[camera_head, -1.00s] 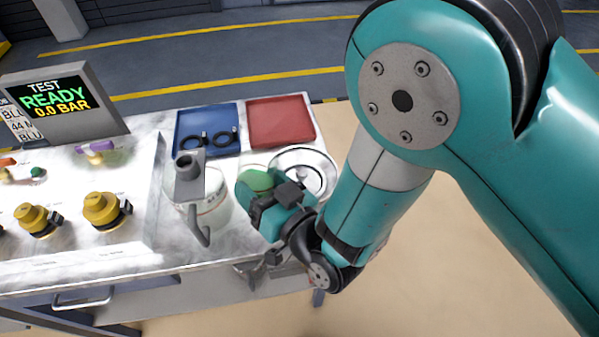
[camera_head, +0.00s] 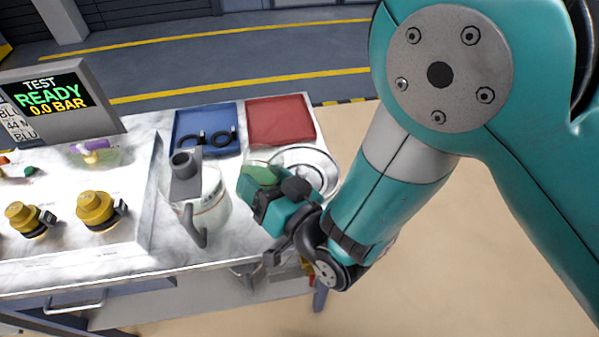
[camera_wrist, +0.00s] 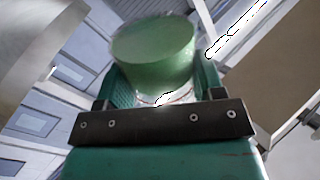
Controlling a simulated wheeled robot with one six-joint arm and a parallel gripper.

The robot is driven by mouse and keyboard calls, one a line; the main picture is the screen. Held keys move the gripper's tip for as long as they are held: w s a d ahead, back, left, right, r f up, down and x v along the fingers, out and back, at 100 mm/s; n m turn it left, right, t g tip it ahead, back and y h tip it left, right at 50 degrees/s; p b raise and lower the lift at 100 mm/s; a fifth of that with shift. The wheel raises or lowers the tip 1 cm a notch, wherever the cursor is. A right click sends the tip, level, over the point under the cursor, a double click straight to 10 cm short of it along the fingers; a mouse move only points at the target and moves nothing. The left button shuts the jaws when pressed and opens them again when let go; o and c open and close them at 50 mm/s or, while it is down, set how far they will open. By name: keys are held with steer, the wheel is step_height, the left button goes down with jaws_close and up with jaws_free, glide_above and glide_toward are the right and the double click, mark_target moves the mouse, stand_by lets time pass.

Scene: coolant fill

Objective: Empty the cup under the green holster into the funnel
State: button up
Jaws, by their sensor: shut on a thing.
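A clear cup with green liquid (camera_head: 260,173) is held between the fingers of my gripper (camera_head: 258,192). In the wrist view the green cup (camera_wrist: 155,55) sits between the two teal fingers (camera_wrist: 162,85), and it looks nearly upright. My gripper is shut on it, over the right end of the bench. A clear jug (camera_head: 212,212) with a handle stands left of the cup, with a grey piece with a round opening (camera_head: 185,172) at its top. A round steel-rimmed dish shape (camera_head: 318,160) lies just behind and right of the cup. I cannot tell for certain which is the funnel.
A blue tray (camera_head: 185,122) with black rings and a red tray (camera_head: 280,118) lie at the bench's back. A panel with yellow knobs (camera_head: 95,208) and a screen reading TEST READY 0.0 BAR (camera_head: 48,95) are at left. The bench's right edge is close by my gripper.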

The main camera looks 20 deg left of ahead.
steer(key=shift+w+d+f+m+b, duration=0.1)
steer(key=shift+w+f+m+b, duration=0.25)
steer(key=shift+b, duration=0.35)
steer(key=shift+w+d+r+m+b, duration=0.35)
steer(key=shift+r+m+b, duration=0.2)
steer(key=shift+m+b, duration=0.4)
steer(key=shift+w+f+m, duration=0.2)
steer(key=shift+f+m, duration=0.05)
steer(key=shift+m, duration=0.55)
steer(key=shift+r+m+p, duration=0.45)
steer(key=shift+m+p, duration=0.15)
steer(key=shift+m, duration=0.3)
stand_by(0.5)
steer(key=shift+w+f+m+p, duration=0.1)
steer(key=shift+f+m+p, duration=0.2)
steer(key=shift+m, duration=0.55)
steer(key=shift+f+m+p, duration=0.1)
steer(key=shift+f+m, duration=0.3)
steer(key=shift+m, duration=0.45)
stand_by(1.0)
steer(key=shift+w+d+r+m, duration=0.2)
steer(key=shift+w+d+m, duration=0.05)
steer(key=shift+w+m, duration=0.15)
steer(key=shift+w+d+r+m+p, duration=0.15)
steer(key=shift+w+m+p, duration=0.1)
steer(key=shift+m+p, duration=0.25)
stand_by(0.5)
